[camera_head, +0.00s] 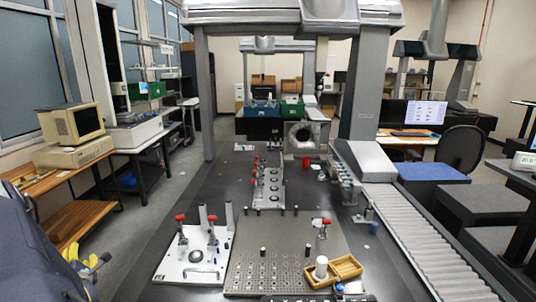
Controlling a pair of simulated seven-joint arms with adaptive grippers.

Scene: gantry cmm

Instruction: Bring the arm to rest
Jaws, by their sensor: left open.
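My left gripper (93,264) shows at the lower left, with yellow and grey parts at the end of my dark left arm. It is open, with nothing seen between its fingers. It is left of the white fixture plate (172,270) and apart from it. My right gripper and right arm are not in view.
A dark machine table fills the middle, under a grey gantry. Red-knobbed clamps stand on the white plate. A perforated grey plate (255,270) holds a wooden tray (347,267) and a white cylinder (321,266). A roller conveyor (415,240) runs along the right. Wooden shelves (75,222) stand left.

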